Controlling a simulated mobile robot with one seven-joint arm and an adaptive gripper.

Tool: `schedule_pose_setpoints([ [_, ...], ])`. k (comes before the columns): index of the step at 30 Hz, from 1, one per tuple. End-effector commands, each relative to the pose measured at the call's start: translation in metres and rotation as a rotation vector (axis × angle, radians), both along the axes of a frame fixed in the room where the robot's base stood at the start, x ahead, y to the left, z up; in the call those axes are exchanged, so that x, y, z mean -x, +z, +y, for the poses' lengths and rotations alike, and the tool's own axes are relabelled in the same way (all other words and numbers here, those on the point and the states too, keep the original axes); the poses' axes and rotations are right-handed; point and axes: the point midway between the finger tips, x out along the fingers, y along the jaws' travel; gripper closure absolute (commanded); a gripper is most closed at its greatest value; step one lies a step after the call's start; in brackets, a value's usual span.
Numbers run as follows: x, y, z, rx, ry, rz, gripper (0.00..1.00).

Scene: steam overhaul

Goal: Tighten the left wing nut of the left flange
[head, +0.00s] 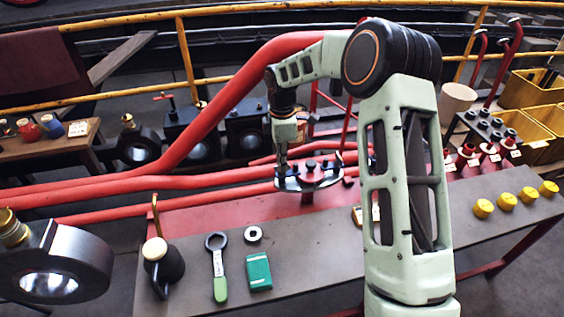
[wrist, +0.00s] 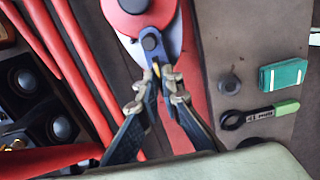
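The left flange (head: 318,178) is a round dark-rimmed plate with a red middle, on a red pipe stand beyond the bench. In the wrist view the flange (wrist: 170,18) shows at the top, with a dark knob-like fastener (wrist: 151,42) at its near edge. My gripper (head: 282,174) reaches down at the flange's left side. In the wrist view my gripper's fingertips (wrist: 158,76) are close together just below that fastener, with a thin brass-coloured piece (wrist: 156,69) between or behind them. I cannot tell whether they grip it. The left wing nut is not clearly distinguishable.
On the grey bench (head: 330,250) lie a green-handled ring spanner (head: 219,268), a dark ring (head: 253,233), a green box (head: 258,271) and an oil can (head: 163,268). Several yellow knobs (head: 507,201) stand right. Large red pipes (head: 205,128) run close by my arm.

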Motion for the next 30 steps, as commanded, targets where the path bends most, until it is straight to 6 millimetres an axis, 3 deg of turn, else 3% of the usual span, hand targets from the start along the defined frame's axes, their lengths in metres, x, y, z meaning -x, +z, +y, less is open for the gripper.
schedule_pose_setpoints([
  [17, 0.0000, 0.0015, 0.0006, 0.000, -0.071, 0.000, 1.00],
  [30, 0.0003, 0.0019, 0.0009, 0.000, -0.430, 0.001, 1.00],
])
